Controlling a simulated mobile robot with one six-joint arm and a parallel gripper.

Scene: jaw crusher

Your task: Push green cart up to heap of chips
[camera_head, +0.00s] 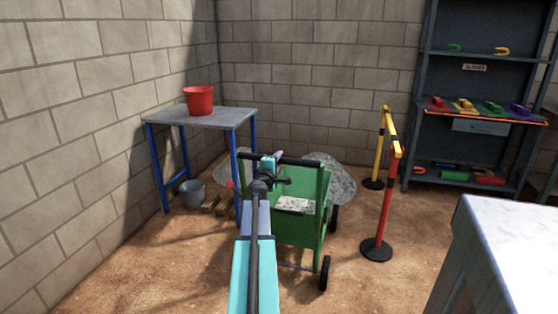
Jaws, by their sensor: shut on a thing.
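My arm hides part of the cart's left side. Some grey-white chips (296,204) show in the cart. The heap of chips (338,178) lies on the floor just behind the cart, against the back wall. The cart hides its middle, and I cannot tell whether they touch.
A table (206,117) with a red bucket (199,100) stands left; a grey bucket (192,193) and wooden pieces are beneath it. A red and yellow barrier (387,203) stands right of the cart. A shelf (473,108) and a white-topped bench (515,240) are farther right.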

